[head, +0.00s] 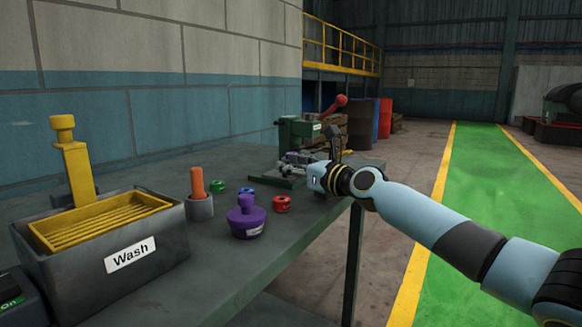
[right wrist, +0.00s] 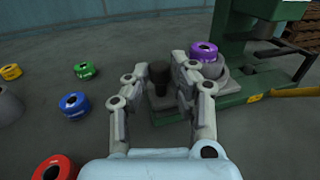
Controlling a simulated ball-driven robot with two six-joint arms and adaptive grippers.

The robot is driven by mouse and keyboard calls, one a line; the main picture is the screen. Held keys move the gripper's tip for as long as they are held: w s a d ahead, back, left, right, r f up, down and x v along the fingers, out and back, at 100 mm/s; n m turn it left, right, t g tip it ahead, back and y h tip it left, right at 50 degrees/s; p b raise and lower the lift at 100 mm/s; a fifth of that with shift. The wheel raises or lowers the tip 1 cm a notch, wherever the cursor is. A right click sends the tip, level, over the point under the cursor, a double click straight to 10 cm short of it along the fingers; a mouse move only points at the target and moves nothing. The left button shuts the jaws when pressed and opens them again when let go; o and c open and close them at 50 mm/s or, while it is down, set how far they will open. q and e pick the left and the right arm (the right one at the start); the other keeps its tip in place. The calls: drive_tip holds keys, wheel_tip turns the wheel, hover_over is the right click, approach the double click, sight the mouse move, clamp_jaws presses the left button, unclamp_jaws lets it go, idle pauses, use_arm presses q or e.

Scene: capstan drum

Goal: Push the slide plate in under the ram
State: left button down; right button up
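The green press (head: 300,132) stands at the far end of the bench, with a red-knobbed lever (head: 341,100). It also shows in the right wrist view (right wrist: 232,30). A grey holder (right wrist: 216,70) beside the press carries a purple ring (right wrist: 204,51). A black knob (right wrist: 159,72) stands upright, seemingly on the slide plate, whose outline is mostly hidden by my fingers. My right gripper (right wrist: 155,80) is open, its fingers on either side of the knob, with a gap at the left finger. In the head view, my right gripper (head: 298,166) is low before the press. My left gripper is out of view.
Red (head: 282,204), blue (head: 247,192) and green (head: 218,187) rings lie on the bench. The bench's right front is clear.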

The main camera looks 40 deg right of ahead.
clamp_jaws()
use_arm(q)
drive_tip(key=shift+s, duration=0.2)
